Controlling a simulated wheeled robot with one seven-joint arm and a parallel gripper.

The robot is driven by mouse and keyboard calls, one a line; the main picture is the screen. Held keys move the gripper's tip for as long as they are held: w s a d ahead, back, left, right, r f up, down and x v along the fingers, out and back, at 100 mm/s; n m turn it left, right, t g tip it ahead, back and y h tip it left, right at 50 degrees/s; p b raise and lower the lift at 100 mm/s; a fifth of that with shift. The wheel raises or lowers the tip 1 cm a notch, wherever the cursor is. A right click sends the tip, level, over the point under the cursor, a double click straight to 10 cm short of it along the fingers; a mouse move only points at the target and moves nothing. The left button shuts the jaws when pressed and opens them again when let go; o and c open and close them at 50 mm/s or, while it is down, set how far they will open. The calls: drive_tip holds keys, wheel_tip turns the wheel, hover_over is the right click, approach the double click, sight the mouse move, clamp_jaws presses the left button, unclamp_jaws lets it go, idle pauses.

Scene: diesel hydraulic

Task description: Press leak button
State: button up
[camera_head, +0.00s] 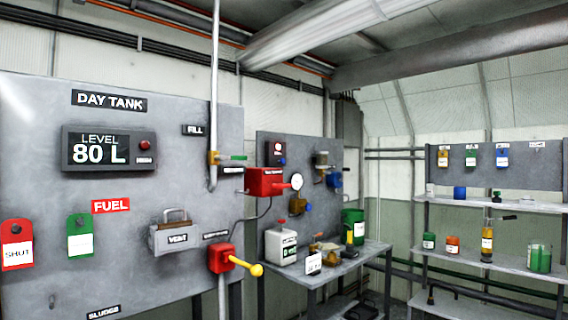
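No button shows a readable "leak" label. A grey display box (108,148) on the day tank panel (60,300) reads "LEVEL 80 L". A round red button (145,146) sits at its right end, with a small label below that is too small to read. On the farther grey panel, a dark box (278,150) carries a red part and a blue knob, with unreadable lettering. My gripper is not in view.
A red valve with a yellow-ended lever (240,262), a vent box (174,232) and a red box with a lever (268,181) stick out from the panels. A workbench (335,262) and shelves (470,258) hold containers to the right.

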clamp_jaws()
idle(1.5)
